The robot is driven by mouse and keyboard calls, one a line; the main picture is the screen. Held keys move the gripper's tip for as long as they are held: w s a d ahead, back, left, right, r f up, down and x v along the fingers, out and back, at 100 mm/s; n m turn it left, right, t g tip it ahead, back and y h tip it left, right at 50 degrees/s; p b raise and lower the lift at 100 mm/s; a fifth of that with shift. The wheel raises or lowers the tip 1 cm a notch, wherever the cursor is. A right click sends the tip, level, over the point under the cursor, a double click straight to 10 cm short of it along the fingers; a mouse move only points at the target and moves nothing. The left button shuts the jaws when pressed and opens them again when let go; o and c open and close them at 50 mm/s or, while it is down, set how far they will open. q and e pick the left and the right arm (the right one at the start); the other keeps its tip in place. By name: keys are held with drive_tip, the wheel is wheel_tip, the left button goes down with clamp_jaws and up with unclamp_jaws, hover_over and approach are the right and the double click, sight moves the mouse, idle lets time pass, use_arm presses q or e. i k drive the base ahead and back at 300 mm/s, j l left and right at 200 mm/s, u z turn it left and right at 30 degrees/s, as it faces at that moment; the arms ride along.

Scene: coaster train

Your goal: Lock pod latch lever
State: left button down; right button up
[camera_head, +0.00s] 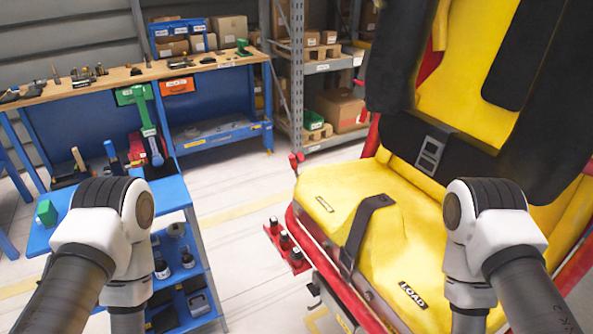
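The coaster pod is a yellow seat (345,215) in a red shell, filling the right side of the head view. A small red lever-like part (296,163) stands up at the seat's back left corner. I cannot tell if it is the latch lever. A red bracket with dark knobs (285,243) sits low beside the pod's left side. A grey metal part (332,302) shows at the pod's lower left edge. My two arms reach down past the bottom edge, the left over the blue cart and the right in front of the seat. Both grippers are out of view.
A blue tool cart (172,195) with bottles and tools stands at left. Behind it is a wooden-topped workbench (120,75). A grey shelf rack (330,66) holds boxes. Black padded restraints (395,60) and a belt (365,225) are on the seat.

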sight(292, 158)
drive_tip(key=j+z, duration=0.1)
drive_tip(key=z, duration=0.65)
drive_tip(key=j+z, duration=0.35)
drive_tip(key=j, duration=0.2)
drive_tip(key=j+z, duration=0.35)
drive_tip(key=j, duration=0.2)
drive_tip(key=k+j+z, duration=0.15)
drive_tip(key=j+z, duration=0.25)
drive_tip(key=k+j, duration=0.1)
drive_tip(key=j, duration=0.3)
drive_tip(key=k+j, duration=0.15)
drive_tip(key=j, duration=0.2)
